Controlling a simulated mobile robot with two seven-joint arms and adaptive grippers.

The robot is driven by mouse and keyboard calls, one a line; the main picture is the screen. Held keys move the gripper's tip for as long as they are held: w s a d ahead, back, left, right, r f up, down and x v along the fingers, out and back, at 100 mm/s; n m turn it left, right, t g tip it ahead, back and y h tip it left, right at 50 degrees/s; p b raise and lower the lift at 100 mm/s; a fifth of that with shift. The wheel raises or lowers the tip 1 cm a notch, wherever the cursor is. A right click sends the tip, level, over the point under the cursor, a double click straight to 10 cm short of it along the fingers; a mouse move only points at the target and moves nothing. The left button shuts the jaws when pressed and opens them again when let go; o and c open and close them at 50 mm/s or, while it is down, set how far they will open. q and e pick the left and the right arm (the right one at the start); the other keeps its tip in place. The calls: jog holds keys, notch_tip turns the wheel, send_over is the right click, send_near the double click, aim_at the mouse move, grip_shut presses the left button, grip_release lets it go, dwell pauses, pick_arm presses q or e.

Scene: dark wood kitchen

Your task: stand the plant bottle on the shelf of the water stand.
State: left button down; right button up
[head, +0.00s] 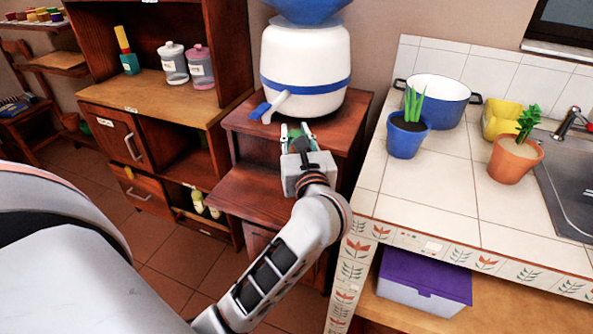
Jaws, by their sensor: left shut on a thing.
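The water stand (352,112) is dark reddish wood and carries a white water dispenser (305,62) with a blue band and a blue-handled tap (268,107). Its lower shelf (240,190) is in front of and below the dispenser, and its left part is bare. My left gripper (297,130) is over the stand, just in front of the dispenser's base. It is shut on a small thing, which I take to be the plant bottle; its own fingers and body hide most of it. My right gripper is not in view.
A wooden cabinet (158,92) with two lidded jars (185,65) stands left of the stand. The tiled counter (420,185) on the right holds a blue pot plant (407,140), an orange pot plant (513,160), a big blue pot (447,103) and a sink (572,185).

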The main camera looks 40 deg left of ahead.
pick_arm(q)
notch_tip(320, 180, down, 4)
jog(key=shift+r, duration=0.15)
jog(key=shift+f+b, duration=0.35)
jog(key=shift+f, duration=0.1)
notch_tip(320, 180, down, 5)
jog(key=shift+f+b, duration=0.1)
jog(key=shift+b, duration=0.55)
jog(key=shift+f, duration=0.4)
jog(key=c, duration=1.7)
grip_release()
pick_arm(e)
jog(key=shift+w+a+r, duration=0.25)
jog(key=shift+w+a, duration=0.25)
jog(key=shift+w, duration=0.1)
pick_arm(q)
jog(key=shift+r, duration=0.1)
